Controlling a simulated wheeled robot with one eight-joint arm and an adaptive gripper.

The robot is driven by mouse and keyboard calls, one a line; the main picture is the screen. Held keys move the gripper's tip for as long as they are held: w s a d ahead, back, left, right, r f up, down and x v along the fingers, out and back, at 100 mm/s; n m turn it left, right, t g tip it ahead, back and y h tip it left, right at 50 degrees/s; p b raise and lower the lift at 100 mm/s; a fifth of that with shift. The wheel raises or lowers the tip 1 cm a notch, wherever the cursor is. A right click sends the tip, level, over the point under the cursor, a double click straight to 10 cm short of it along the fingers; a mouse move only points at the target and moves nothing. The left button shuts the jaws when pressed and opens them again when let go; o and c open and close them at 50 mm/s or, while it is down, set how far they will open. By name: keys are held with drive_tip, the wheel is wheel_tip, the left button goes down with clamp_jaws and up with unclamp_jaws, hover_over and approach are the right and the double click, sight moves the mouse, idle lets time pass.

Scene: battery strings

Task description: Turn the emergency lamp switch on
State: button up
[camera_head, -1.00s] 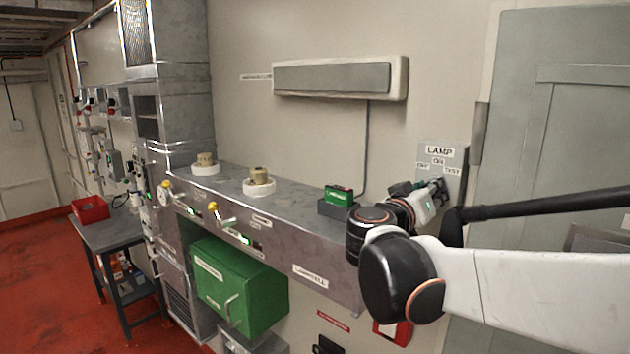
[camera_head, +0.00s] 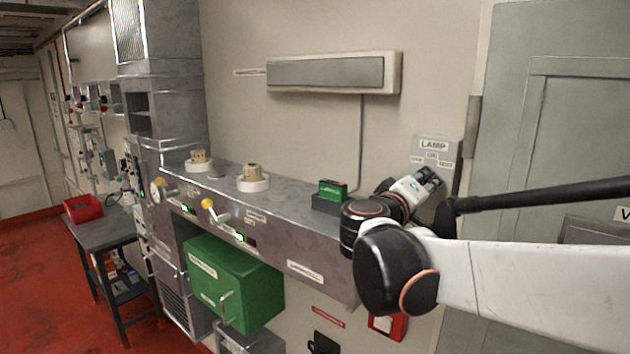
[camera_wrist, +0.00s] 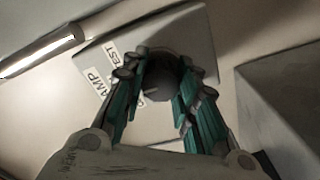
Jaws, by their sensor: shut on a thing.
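The lamp switch panel (camera_head: 436,146) is a grey plate on the wall left of the grey door, with labels reading LAMP, ON and TEST among others. In the wrist view the panel (camera_wrist: 200,40) appears tilted, and a dark round knob (camera_wrist: 158,84) sits on it. My gripper (camera_head: 432,178) is at the lower part of the panel. In the wrist view my gripper's (camera_wrist: 160,95) two fingers are on either side of the knob, shut on it. The knob is hidden in the head view, and its pointed position is unclear. The wall lamp (camera_head: 330,72) has a grey, unlit-looking front.
A grey bench (camera_head: 290,215) runs along the wall, with a green-topped block (camera_head: 332,190) near my arm and two round fittings further left. A green box (camera_head: 235,285) is below. The door (camera_head: 555,130) is on the right. A cable runs down from the lamp.

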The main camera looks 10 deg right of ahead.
drive_tip(key=shift+r, duration=0.15)
drive_tip(key=o, duration=1)
drive_tip(key=shift+o, duration=0.4)
drive_tip(key=v, duration=1.2)
